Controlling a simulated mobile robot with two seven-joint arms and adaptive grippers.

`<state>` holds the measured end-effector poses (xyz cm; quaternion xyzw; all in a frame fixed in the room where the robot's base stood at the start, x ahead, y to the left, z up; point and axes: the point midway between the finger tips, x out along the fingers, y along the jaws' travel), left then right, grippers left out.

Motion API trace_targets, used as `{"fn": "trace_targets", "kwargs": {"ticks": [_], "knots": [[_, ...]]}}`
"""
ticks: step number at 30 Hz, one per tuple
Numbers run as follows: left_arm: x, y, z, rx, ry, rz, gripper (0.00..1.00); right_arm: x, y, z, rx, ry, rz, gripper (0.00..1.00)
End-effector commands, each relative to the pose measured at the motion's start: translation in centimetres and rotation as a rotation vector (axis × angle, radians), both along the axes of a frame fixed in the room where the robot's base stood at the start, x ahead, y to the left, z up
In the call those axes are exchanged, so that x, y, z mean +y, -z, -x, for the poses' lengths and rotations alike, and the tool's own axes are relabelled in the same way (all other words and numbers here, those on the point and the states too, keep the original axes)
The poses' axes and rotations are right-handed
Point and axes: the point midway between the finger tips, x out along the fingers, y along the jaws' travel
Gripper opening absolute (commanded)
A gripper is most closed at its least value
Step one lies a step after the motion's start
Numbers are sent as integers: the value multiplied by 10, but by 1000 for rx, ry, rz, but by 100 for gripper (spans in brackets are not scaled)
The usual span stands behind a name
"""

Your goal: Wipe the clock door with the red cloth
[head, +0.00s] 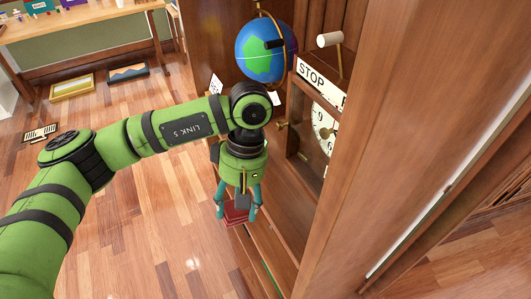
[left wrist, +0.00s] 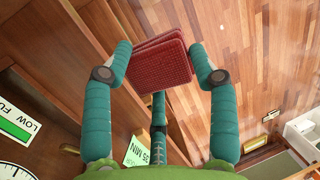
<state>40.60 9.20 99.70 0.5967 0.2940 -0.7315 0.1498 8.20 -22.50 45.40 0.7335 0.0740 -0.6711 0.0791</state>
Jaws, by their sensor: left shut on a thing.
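The red cloth (head: 236,213) is a small folded, textured square. My left gripper (head: 237,208) is shut on it, with the teal fingers on either side and pointing down. The cloth also shows between the fingertips in the left wrist view (left wrist: 160,65). The clock, with a white dial (head: 323,126), stands to the right of the gripper in a wooden case. The clock door (head: 298,160) looks wood-framed and glazed, with a brass knob (head: 282,126). The cloth is apart from the door, lower and to its left. My right gripper is not in view.
A blue and green globe (head: 262,50) stands behind the clock. A STOP sign (head: 313,76) sits above the dial. A large wooden panel (head: 400,130) fills the right. A table (head: 80,20) stands at the back left, with framed pictures (head: 72,87) on the floor. Open floor lies left.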

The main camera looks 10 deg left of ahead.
Motion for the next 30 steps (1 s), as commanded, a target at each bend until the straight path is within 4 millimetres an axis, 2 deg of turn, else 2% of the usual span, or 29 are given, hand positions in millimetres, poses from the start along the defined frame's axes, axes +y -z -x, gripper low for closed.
{"fn": "trace_targets", "kwargs": {"ticks": [7, 11, 15, 19, 24, 30], "knots": [[-37, 0, -3, 113, -348, -102, 32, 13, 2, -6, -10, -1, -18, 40], [-56, -4, -6, 210, -598, -152, 32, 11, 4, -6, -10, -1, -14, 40], [-75, -8, -10, 381, -941, -180, 32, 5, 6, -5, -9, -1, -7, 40], [-87, -14, -15, 534, -1224, -167, 32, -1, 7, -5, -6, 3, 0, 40], [-97, -23, -24, 785, -1650, -57, 32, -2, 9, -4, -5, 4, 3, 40], [-102, -36, -37, 1060, -2037, 175, 32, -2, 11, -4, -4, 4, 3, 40]]}}
